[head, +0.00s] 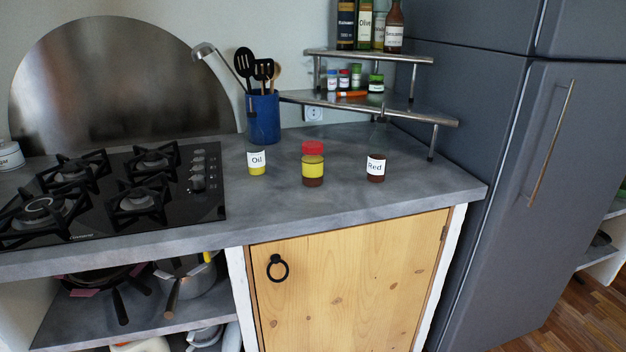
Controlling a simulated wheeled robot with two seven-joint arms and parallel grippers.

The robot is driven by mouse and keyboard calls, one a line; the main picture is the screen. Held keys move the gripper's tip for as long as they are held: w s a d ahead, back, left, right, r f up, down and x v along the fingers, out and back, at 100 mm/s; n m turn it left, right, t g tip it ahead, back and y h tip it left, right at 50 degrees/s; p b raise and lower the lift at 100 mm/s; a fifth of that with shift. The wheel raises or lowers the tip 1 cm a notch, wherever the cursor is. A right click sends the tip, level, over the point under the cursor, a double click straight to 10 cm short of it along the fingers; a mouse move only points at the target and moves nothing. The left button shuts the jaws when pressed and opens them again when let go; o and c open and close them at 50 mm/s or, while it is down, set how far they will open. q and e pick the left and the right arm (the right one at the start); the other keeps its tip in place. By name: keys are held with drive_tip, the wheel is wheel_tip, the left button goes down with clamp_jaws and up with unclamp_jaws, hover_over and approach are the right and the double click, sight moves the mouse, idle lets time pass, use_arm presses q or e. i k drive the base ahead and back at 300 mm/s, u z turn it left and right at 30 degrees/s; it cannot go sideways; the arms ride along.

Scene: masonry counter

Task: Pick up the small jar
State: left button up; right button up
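A small jar (313,165) with a red lid, a yellow label and dark reddish contents stands upright on the grey counter (250,210), near its front edge. To its left stands a clear bottle labelled "Oil" (257,162) with yellow liquid. To its right stands a clear bottle labelled "Red" (376,167) with dark red liquid. The three stand apart from each other. Neither of my grippers shows in the head view.
A blue utensil holder (264,119) stands behind the oil bottle. A black gas hob (120,190) fills the counter's left. A two-tier metal corner shelf (405,107) with bottles and small jars is behind. A grey fridge (500,180) bounds the right. The counter front is clear.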

sight(312, 166)
drive_tip(key=u, duration=0.8)
drive_tip(key=i, duration=0.8)
drive_tip(key=z, duration=0.05)
